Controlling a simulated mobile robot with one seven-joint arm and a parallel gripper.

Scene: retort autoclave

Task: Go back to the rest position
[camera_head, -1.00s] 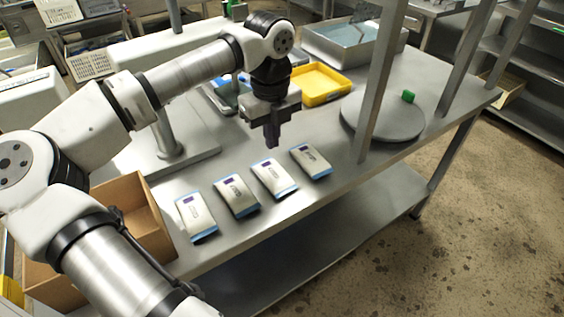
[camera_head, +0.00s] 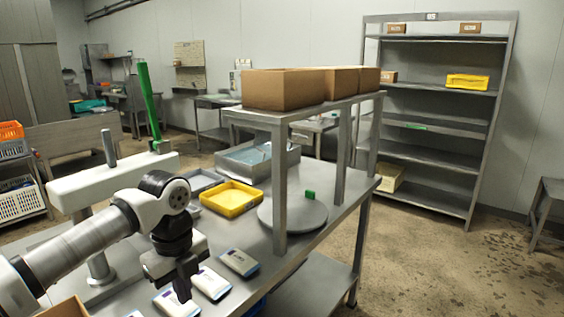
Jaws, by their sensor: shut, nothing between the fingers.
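My gripper (camera_head: 181,284) points down above the steel table, at the lower left of the head view. It is shut, with nothing held in it. White pouches with blue edges lie on the table below and to its right: one pouch (camera_head: 239,263) is farthest right, another pouch (camera_head: 211,283) lies beside the gripper, and a third pouch (camera_head: 176,303) lies partly behind the fingers. The lower part of my arm is outside the picture.
A yellow tray (camera_head: 231,199), a steel basin (camera_head: 258,160) and a round plate (camera_head: 292,214) with a green block (camera_head: 310,195) stand on the table. A raised shelf (camera_head: 281,190) carries cardboard boxes (camera_head: 284,88). A shelving rack (camera_head: 440,120) stands behind.

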